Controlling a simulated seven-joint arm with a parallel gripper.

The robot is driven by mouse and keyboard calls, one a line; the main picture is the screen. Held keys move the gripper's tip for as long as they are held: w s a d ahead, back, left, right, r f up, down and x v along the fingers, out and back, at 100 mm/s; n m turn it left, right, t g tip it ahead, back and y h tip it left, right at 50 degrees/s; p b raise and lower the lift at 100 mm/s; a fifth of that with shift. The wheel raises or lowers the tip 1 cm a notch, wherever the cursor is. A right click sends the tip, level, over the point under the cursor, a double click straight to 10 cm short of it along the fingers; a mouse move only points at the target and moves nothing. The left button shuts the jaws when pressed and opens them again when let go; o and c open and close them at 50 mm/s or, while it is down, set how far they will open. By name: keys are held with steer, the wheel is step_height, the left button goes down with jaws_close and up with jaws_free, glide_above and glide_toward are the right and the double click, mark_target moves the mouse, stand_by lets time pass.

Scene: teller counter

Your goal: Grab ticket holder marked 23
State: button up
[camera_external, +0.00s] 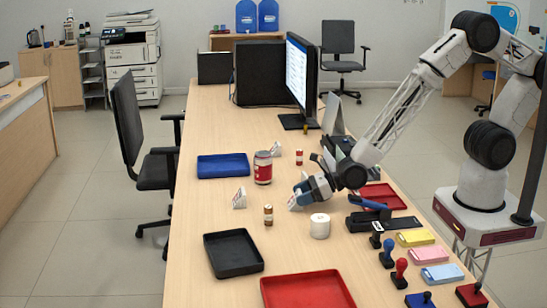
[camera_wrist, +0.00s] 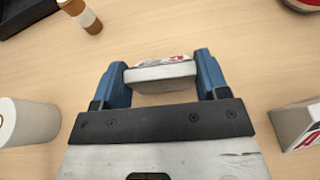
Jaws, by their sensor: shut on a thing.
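My gripper (camera_external: 303,194) is low over the counter, its blue fingers shut on a small white ticket holder (camera_external: 294,203). In the wrist view the holder (camera_wrist: 160,72) sits between the two fingertips (camera_wrist: 162,75), its pale edge toward me and some red print on its far side. Its number cannot be read, and I cannot tell whether it touches the counter. A second ticket holder (camera_external: 239,199) stands to the left, and a third (camera_external: 276,149) stands farther back. Their numbers are too small to read.
A white cup (camera_external: 320,225) stands close in front of my gripper. A small brown-and-white cylinder (camera_external: 268,214) and a red can (camera_external: 263,167) are to the left. A black tray (camera_external: 233,254), blue tray (camera_external: 223,167), front red tray (camera_external: 307,292) and several stamps (camera_external: 400,273) surround the area.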

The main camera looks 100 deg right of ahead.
steer(key=shift+c, duration=0.6)
steer(key=shift+r, duration=0.15)
steer(key=shift+r, duration=0.55)
step_height(320, 180, up, 2)
steer(key=shift+r, duration=0.1)
steer(key=s, duration=0.5)
steer(key=s+r, duration=0.1)
steer(key=s, duration=1)
steer(key=shift+d+r, duration=0.2)
steer(key=shift+d, duration=0.1)
steer(key=shift+w+d, duration=0.15)
